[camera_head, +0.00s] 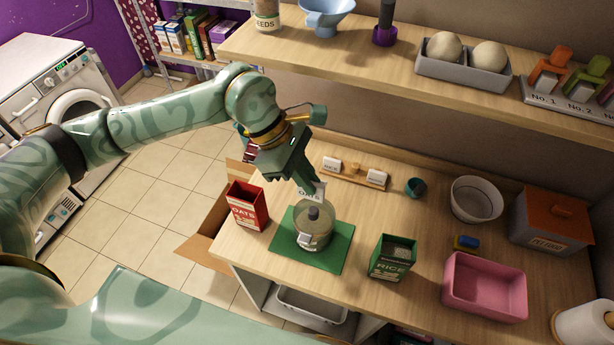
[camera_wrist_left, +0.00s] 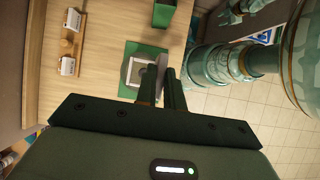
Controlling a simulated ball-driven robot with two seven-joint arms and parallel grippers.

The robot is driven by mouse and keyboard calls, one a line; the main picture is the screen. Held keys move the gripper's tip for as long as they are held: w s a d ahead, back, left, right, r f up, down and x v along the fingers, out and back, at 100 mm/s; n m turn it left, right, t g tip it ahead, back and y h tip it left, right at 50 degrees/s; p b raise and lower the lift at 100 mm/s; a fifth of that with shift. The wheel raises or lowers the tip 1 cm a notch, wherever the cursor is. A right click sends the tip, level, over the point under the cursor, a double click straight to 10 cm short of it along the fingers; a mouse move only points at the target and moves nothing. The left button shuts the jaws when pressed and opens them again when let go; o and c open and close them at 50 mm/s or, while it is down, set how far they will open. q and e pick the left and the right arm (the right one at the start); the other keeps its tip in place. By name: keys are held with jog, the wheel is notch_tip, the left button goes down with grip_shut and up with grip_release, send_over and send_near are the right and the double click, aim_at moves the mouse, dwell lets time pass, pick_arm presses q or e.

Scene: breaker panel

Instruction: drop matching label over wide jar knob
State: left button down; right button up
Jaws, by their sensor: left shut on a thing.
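My left gripper (camera_head: 304,181) is shut on a white label (camera_head: 313,192) marked OATS. It holds the label just above and behind the dark knob (camera_head: 313,213) of the wide glass jar (camera_head: 316,236), seemingly apart from it. The jar stands upright on a green mat (camera_head: 340,239), with a pale patch low on its front. In the left wrist view the fingers (camera_wrist_left: 161,88) are closed on the label, seen nearly edge-on, and partly cover the jar (camera_wrist_left: 136,72). A wooden rack (camera_head: 351,175) behind the mat holds two more labels, one reading RICE.
A red OATS box (camera_head: 247,207) stands left of the mat, a green RICE box (camera_head: 393,257) right of it. Farther right are a pink bin (camera_head: 485,287), a white bowl (camera_head: 476,199) and a pet food box (camera_head: 551,226). A shelf (camera_head: 400,60) overhangs the counter's back.

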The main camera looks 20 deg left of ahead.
aim_at(305, 197)
pick_arm(q)
jog(key=shift+f+b, duration=2.65)
jog(key=shift+f, duration=0.85)
jog(key=shift+b, duration=0.35)
jog(key=shift+f+b, duration=1.55)
jog(key=shift+f, duration=0.45)
jog(key=c, duration=1.4)
grip_release()
jog(key=shift+c, duration=0.2)
jog(key=v, duration=1.6)
jog(key=shift+a+r, duration=0.1)
jog(key=shift+r, duration=0.05)
